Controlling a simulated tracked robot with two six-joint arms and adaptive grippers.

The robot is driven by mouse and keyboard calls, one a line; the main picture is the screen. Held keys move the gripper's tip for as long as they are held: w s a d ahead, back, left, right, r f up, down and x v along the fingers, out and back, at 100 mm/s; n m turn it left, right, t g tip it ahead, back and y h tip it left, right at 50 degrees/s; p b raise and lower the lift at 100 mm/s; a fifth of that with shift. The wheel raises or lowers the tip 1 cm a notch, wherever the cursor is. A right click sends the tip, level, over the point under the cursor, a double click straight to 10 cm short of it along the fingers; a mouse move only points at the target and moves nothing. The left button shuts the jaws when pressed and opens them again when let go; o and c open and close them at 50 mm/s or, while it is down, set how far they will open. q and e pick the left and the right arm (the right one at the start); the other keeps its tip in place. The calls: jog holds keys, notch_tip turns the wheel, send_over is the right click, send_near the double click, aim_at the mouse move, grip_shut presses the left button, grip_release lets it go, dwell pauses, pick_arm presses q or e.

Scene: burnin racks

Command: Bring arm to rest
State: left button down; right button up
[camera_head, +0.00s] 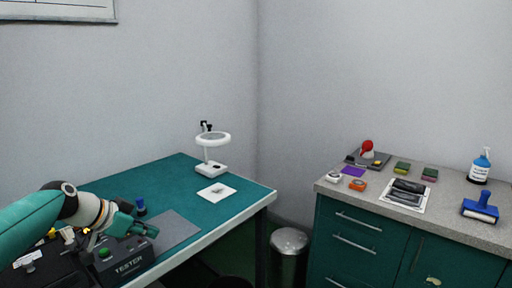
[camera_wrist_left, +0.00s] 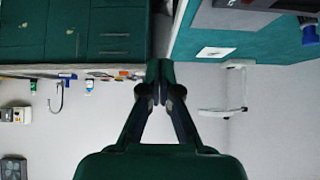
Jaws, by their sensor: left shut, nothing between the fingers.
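My left arm (camera_head: 77,207) comes in from the left in the head view. Its left gripper (camera_head: 147,229) is shut and empty, above the green table near the tester box (camera_head: 127,261). In the left wrist view the same gripper (camera_wrist_left: 160,68) shows its two fingers meeting at the tips, with nothing between them. The right gripper is in neither view.
The green table (camera_head: 160,180) holds a magnifier lamp (camera_head: 211,146), a white card (camera_head: 216,191), a grey mat (camera_head: 176,232) and a blue-capped item (camera_head: 141,207). A bin (camera_head: 289,250) stands between it and the cabinet (camera_head: 362,240), whose top carries several small things. Open floor is barely visible.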

pick_arm(q)
jog(key=s+d+f+n+g+p, duration=0.1)
jog(key=s+d+f+g+p, duration=0.25)
jog(key=f, duration=0.95)
jog(key=s+d+f+g, duration=0.3)
jog(key=s+d+f, duration=0.3)
jog(key=f, duration=0.7)
jog(key=s+d+f+n, duration=0.1)
jog(key=s+f+n, duration=0.2)
jog(key=s, duration=0.4)
jog(key=s+d+f+n+y, duration=0.1)
jog(key=s+d+f+n, duration=0.1)
jog(key=s+f, duration=0.3)
jog(key=s+d+f+n+p, duration=0.1)
jog(key=s+f+n, duration=0.3)
jog(key=s, duration=0.6)
jog(key=shift+d+f+y, duration=0.25)
jog(key=shift+y, duration=0.05)
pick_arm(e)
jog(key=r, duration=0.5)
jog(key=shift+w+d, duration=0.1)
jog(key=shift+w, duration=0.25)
